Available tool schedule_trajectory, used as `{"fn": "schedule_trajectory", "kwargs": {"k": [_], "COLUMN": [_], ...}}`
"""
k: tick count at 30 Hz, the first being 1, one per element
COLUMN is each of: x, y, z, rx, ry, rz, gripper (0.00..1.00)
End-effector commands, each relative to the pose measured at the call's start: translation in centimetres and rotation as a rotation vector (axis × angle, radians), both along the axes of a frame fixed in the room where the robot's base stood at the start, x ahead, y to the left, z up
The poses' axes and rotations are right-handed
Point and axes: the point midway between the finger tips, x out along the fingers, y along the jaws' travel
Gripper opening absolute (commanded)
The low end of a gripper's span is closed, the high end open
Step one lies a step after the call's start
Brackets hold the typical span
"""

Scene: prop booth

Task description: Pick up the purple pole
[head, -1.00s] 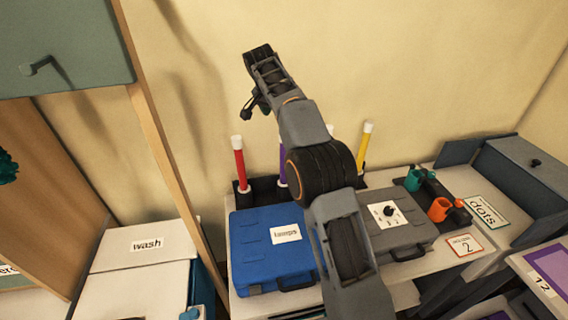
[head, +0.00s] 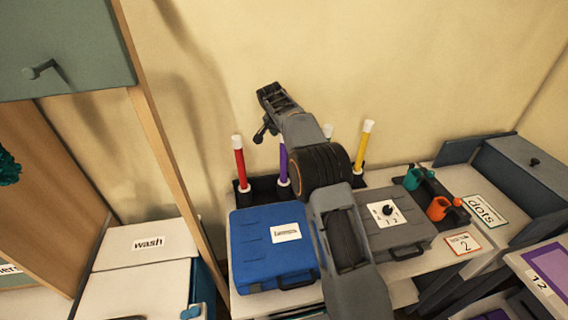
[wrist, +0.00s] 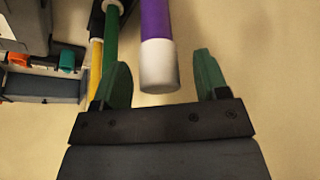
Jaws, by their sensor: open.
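The purple pole (head: 283,165) stands upright in a dark rack at the back of the table. My arm covers its upper right side in the head view. In the wrist view the purple pole (wrist: 155,18) shows its white tip between the two green fingers of my gripper (wrist: 162,62). The fingers are apart, with a gap on each side of the pole.
A red pole (head: 239,163) stands left of the purple one. A yellow pole (head: 363,148) stands right, and a green pole (wrist: 110,35) shows beside it in the wrist view. A blue case (head: 262,250) and a grey case (head: 405,235) lie in front. The wall is close behind.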

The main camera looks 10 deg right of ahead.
Motion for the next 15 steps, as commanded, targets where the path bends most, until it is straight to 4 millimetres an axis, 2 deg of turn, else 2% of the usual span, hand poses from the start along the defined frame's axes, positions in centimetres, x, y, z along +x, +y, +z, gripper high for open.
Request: {"fn": "schedule_trajectory", "kwargs": {"k": [6,13,15], "x": [0.4,0.5,0.5], "y": [-0.4,-0.5,-0.4], "z": [-1.5,-1.6,-1.6], "rx": [0.0,0.0,0.0], "ry": [0.0,-0.001,-0.001], "rz": [0.0,0.0,0.0], "gripper": [0.67,0.67,0.62]}}
